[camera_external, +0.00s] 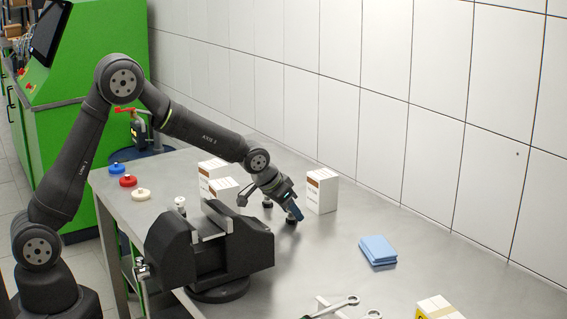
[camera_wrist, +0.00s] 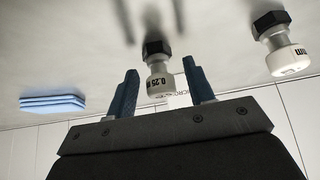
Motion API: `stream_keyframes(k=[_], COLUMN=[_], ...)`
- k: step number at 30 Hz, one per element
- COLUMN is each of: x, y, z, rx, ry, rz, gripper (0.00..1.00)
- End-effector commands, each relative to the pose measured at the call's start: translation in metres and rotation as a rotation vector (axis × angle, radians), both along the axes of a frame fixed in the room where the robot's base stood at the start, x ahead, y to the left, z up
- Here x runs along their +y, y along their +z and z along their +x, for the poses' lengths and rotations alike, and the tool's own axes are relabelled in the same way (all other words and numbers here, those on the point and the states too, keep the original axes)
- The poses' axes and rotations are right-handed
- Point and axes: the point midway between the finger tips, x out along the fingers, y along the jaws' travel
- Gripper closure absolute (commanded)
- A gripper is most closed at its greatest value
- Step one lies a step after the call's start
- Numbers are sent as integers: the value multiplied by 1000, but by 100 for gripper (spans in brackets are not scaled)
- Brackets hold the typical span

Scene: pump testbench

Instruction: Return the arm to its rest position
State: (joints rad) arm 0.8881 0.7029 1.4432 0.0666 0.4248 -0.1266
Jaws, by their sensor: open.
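My gripper (camera_external: 291,207) is low over the metal table, behind and to the right of the black vise (camera_external: 245,246). In the wrist view its two blue fingers (camera_wrist: 160,76) are spread apart. A white-and-black fitting (camera_wrist: 159,75) marked "0.25" shows between them; I cannot tell whether the fingers touch it. A second white-and-black fitting (camera_wrist: 283,47) stands apart to the right in the wrist view. My arm is stretched out over the table.
White boxes (camera_external: 322,191) stand behind and beside the gripper. A folded blue cloth (camera_external: 378,251) lies to the right. Wrenches (camera_external: 340,304) and another box (camera_external: 438,308) are at the front. Blue, red and white caps (camera_external: 128,181) lie left. A tiled wall runs behind.

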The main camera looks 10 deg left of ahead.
Motion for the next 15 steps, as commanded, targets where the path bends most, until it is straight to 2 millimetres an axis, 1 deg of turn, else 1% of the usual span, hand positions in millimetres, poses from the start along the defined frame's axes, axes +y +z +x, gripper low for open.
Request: stream_keyframes(k=[15], x=[33], y=[70], z=[-30], rx=[-1], ry=[0], rz=[-1], gripper=[52])
